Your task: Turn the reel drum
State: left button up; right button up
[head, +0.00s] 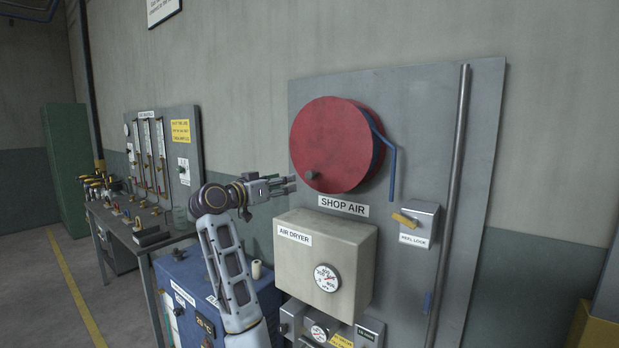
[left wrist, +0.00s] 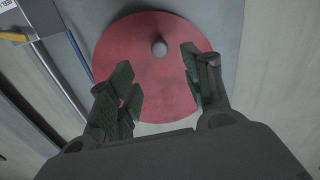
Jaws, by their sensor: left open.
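The red reel drum (head: 335,140) is mounted on a grey wall panel, with a dark knob (head: 312,175) low on the left of its face. A blue hose hangs from its right side. My left gripper (head: 291,184) is open and empty just left of the knob in the head view. In the left wrist view my left gripper (left wrist: 158,82) has its fingers spread in front of the drum (left wrist: 150,95). The round knob (left wrist: 159,48) shows beyond and between the fingers, and I see no contact. My right gripper is in neither view.
The air dryer box (head: 325,260) juts out below the drum. The reel lock box (head: 418,225) with a yellow lever and a vertical pipe (head: 452,190) are at the right. A blue machine (head: 200,290) and a workbench (head: 130,225) stand at the left.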

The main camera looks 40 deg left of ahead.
aim_at(308, 176)
pick_arm(q)
jog(key=w+p, duration=0.2)
jog(key=w, duration=0.6)
jog(key=shift+a, duration=0.2)
jog(key=w, duration=0.3)
jog(key=shift+w+a+p, duration=0.15)
jog(key=shift+w+p, duration=0.2)
jog(key=shift+p, duration=0.05)
jog(key=shift+w, duration=0.8)
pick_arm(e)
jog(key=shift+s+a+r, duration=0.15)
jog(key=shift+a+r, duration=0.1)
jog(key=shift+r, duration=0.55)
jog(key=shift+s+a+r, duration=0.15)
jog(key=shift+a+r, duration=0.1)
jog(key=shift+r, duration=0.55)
pick_arm(q)
grip_shut()
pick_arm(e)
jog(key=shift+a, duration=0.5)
